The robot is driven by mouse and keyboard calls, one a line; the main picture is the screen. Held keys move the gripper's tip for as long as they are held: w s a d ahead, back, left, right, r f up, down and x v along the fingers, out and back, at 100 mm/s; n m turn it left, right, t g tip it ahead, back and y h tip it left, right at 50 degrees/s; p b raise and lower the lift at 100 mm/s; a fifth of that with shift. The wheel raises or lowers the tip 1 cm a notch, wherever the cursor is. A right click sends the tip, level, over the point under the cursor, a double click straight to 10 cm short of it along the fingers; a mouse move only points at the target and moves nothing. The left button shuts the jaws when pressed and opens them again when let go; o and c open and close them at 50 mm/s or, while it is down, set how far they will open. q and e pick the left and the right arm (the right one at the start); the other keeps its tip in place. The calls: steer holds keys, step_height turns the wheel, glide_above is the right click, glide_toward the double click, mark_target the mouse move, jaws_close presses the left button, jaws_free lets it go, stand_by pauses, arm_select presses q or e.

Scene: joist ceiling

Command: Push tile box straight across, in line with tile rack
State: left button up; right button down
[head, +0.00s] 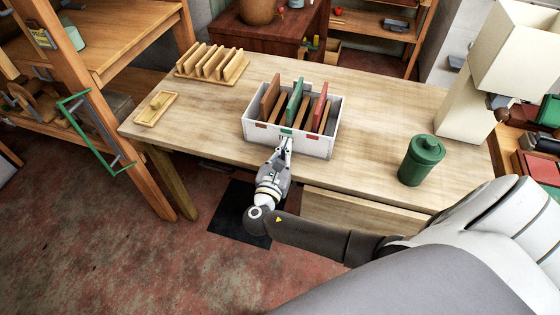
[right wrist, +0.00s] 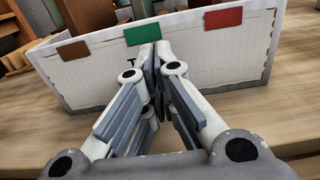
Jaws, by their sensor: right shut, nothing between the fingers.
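The tile box (head: 314,146) is a white open box on the wooden table, holding several brown, green and red upright tiles. Its near wall also shows in the right wrist view (right wrist: 205,62), with brown, green and red labels along the top. My right gripper (head: 286,143) is shut and empty, its fingertips at the near wall just under the green label; they look to be against it, though contact is hard to tell. The gripper also shows in the right wrist view (right wrist: 150,52). The tile rack (head: 212,66) is wooden with several upright slats, behind and left of the box. My left gripper is not in view.
A small wooden tray (head: 156,109) lies at the table's left end. A green lidded canister (head: 421,160) stands right of the box near the front edge. Bare table (head: 375,105) lies behind and right of the box.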

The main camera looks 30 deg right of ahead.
steer(key=shift+w+d, duration=0.5)
steer(key=shift+d, duration=0.05)
